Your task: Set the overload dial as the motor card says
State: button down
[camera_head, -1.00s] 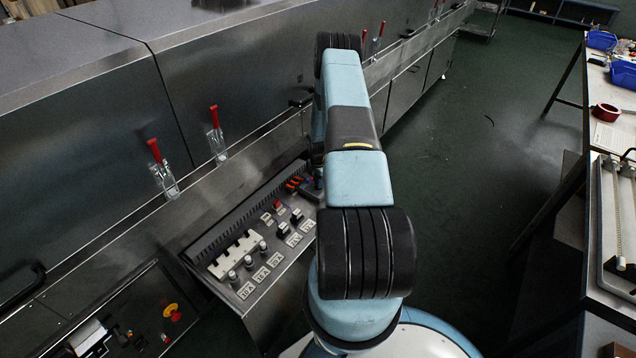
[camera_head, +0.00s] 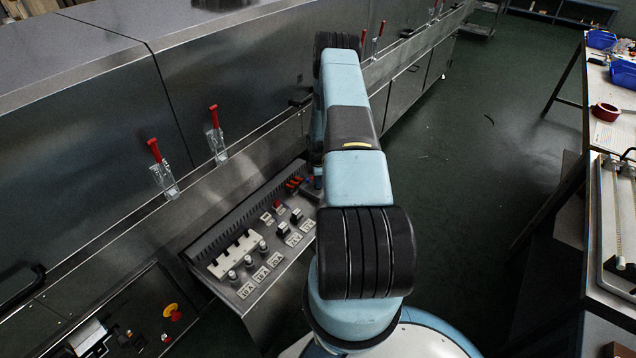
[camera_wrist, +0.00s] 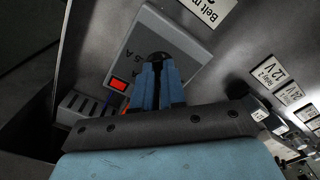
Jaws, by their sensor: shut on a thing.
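In the wrist view a grey box (camera_wrist: 185,48) carries a dark round dial (camera_wrist: 157,57) with faint markings around it, partly "A". My gripper (camera_wrist: 158,70) has its two blue fingers closed on the dial. The fingers cover most of it, so I cannot read its setting. A lit orange-red square (camera_wrist: 119,84) sits on the box beside the fingers. A white label (camera_wrist: 210,10) beginning "Belt m" is cut off by the top edge. In the head view my arm hides the dial and most of my gripper. I cannot make out a motor card with readable values.
In the head view the sloped panel (camera_head: 226,298) bears several knobs, fuse-like parts and white labels. Red-handled clamps (camera_head: 160,172) stand on the steel housing behind it. A bench (camera_head: 603,133) is at the right. Green floor lies open between.

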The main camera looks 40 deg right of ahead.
jog(key=shift+m, duration=1.7)
jog(key=c, duration=1.2)
grip_release()
jog(key=shift+r, duration=0.1)
notch_tip(320, 180, up, 14)
jog(key=shift+f, duration=0.25)
